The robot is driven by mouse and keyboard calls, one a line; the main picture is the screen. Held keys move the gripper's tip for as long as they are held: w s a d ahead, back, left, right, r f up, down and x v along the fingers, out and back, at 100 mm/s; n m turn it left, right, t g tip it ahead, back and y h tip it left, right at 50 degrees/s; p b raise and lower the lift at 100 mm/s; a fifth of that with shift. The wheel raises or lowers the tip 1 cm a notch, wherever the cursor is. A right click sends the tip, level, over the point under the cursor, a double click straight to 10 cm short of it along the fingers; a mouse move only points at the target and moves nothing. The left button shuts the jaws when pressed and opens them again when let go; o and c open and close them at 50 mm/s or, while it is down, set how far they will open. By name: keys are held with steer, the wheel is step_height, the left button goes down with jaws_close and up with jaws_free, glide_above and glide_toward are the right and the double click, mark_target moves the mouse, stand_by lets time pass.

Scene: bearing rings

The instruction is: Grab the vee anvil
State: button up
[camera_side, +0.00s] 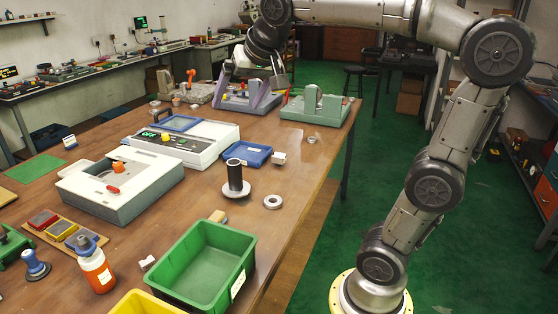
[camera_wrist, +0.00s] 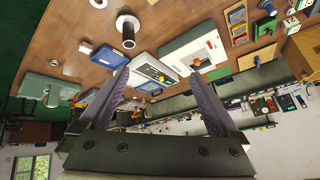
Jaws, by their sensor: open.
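A small pale block with a notched top (camera_side: 278,157), which looks like the vee anvil, lies on the wooden bench beside the blue tray (camera_side: 246,153). It also shows in the wrist view (camera_wrist: 86,47), left of the tray. Another small whitish piece (camera_side: 147,262) lies left of the green bin; its shape is too small to read. In the wrist view my gripper (camera_wrist: 156,73) has two dark purple-grey fingers spread wide, with nothing between them. It is raised near the far end of the bench, away from the pale block.
A black post on a flanged base (camera_side: 235,178) and a steel ring (camera_side: 272,201) stand near the pale block. The green bin (camera_side: 246,258) is at the front. A green fixture (camera_side: 318,110) stands at the far right. Bare bench surrounds the ring.

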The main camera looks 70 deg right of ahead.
steer(key=w+d+m+g+h, duration=0.1)
steer(key=w+d+m, duration=0.2)
steer(key=w+d, duration=0.65)
steer(key=m+g, duration=0.6)
glide_above(278, 157)
steer(key=a, duration=0.1)
step_height(278, 157, down, 33)
steer(key=shift+w+a+x, duration=0.1)
steer(key=shift+w+x, duration=0.05)
steer(key=shift+x, duration=1.55)
steer(key=shift+w+a+x, duration=0.1)
steer(key=shift+a+x, duration=0.05)
steer(key=shift+x, duration=1.5)
steer(key=shift+f, duration=0.1)
